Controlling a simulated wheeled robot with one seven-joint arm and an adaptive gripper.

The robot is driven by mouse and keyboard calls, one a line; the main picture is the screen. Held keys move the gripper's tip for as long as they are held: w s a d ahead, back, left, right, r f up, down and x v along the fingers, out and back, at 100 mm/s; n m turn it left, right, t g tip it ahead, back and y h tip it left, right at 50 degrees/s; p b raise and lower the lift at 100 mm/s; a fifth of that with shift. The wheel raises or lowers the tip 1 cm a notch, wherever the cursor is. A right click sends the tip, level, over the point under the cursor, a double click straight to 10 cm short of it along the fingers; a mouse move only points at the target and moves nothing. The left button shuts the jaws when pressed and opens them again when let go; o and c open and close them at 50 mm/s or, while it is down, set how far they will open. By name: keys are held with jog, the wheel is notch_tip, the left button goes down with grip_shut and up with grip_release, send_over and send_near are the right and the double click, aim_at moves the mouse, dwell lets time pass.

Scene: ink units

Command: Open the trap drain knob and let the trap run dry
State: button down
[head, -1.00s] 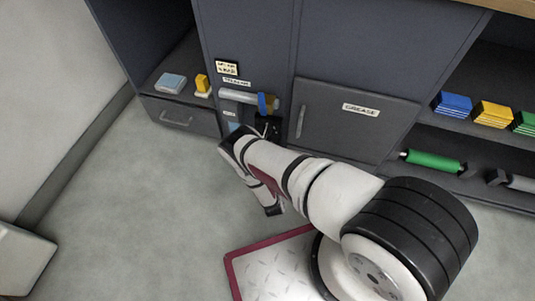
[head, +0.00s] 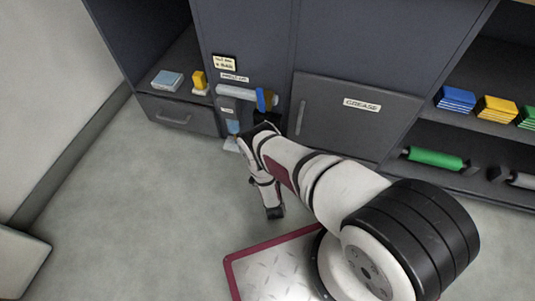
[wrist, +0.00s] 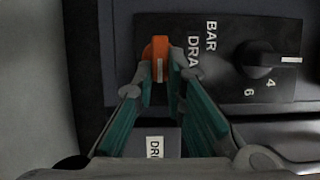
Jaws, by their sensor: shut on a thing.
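In the wrist view the orange knob (wrist: 158,58), with a pale pointer mark, sits on a black panel beside lettering that reads "DRA", partly hidden. My gripper (wrist: 160,82) is shut on the orange knob, a teal-padded finger on each side. The knob's pale mark runs up and down in this view. In the head view my wrist (head: 262,132) is against the cabinet's lower front and hides the gripper and knob. A small light-blue patch (head: 233,127) shows just left of the wrist. I cannot tell any water level.
A black dial (wrist: 258,60) marked 4 and 6 lies right of the orange knob. A pale horizontal cylinder (head: 236,93) with a blue band is above my wrist. A closed "GREASE" door (head: 345,125) is to the right. Floor on the left is clear.

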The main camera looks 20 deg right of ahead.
jog(key=c, duration=1.6)
grip_release()
jog(key=shift+c, duration=0.2)
